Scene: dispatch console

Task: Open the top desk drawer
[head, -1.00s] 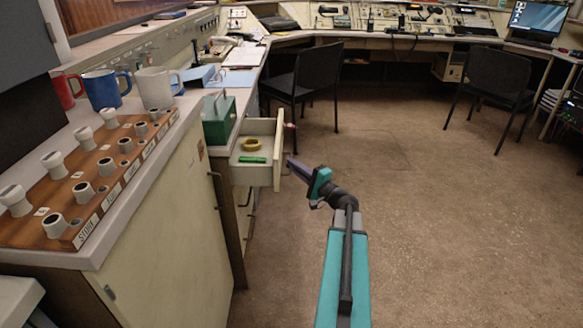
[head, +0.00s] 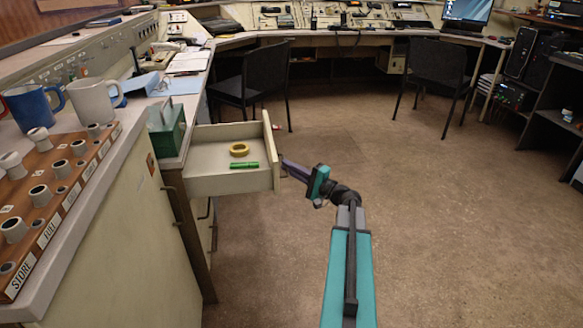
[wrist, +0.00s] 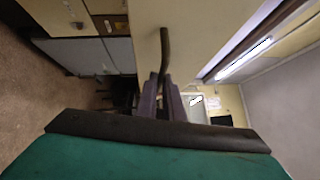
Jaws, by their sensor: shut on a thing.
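The top desk drawer (head: 222,184) stands pulled well out of the desk in the head view. My gripper (head: 284,166) is at the outer face of the drawer front. In the wrist view the two fingers (wrist: 162,98) are shut on the dark bar handle (wrist: 165,55) of the drawer. In the head view the handle is hidden behind the drawer front.
A green metal box (head: 167,131) stands on the desk corner above the drawer. Mugs (head: 94,98) and a wooden rack (head: 62,180) sit on the counter at left. Two black chairs (head: 436,75) stand farther back. The floor (head: 440,220) at right is clear.

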